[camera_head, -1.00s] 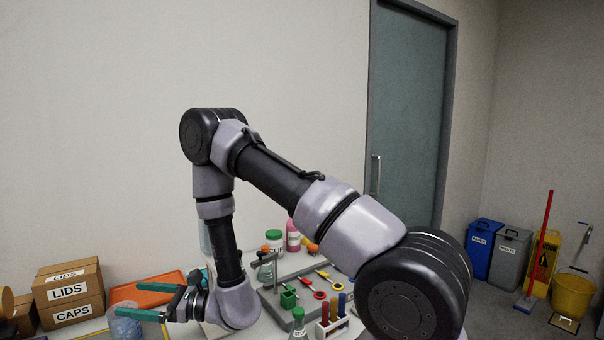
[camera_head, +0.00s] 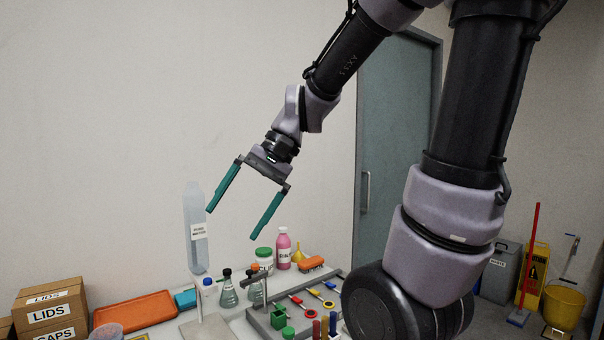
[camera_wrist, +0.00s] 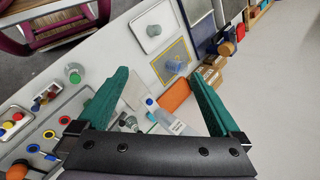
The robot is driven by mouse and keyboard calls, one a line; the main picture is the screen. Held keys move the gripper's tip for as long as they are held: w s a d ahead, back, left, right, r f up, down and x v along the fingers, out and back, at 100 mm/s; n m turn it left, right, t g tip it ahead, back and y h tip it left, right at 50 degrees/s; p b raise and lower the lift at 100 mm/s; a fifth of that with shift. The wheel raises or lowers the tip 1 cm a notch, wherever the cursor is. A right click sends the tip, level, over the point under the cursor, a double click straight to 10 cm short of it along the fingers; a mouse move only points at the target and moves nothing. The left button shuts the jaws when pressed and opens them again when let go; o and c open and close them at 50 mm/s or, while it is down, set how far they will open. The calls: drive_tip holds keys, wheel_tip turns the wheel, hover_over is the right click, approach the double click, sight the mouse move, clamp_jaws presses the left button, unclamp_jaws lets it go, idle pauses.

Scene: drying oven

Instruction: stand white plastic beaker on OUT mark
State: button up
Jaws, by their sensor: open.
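No lettering is readable there, so I cannot tell whether this outline is the OUT mark. In the head view only the top of the beaker (camera_head: 106,331) shows, at the lower left edge. My gripper (camera_head: 231,223) is open and empty, raised above the bench to the right of the beaker, with both green fingers pointing down and left. In the wrist view the fingers (camera_wrist: 157,73) are spread wide, with nothing between them held.
A tall clear labelled bottle (camera_head: 194,255) rises left of my gripper. An orange tray (camera_head: 135,310) lies behind the beaker, and boxes marked LIDS and CAPS (camera_head: 48,315) stand at far left. Flasks (camera_head: 228,290), a pink bottle (camera_head: 283,250) and a tool tray (camera_head: 262,325) crowd the right.

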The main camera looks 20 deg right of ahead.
drive_tip(key=d+r+t+h, duration=0.5)
drive_tip(key=d+r+t, duration=0.1)
drive_tip(key=d, duration=0.6)
drive_tip(key=shift+d+r+t, duration=0.15)
drive_tip(key=shift+d+t, duration=0.05)
drive_tip(key=shift+t, duration=0.4)
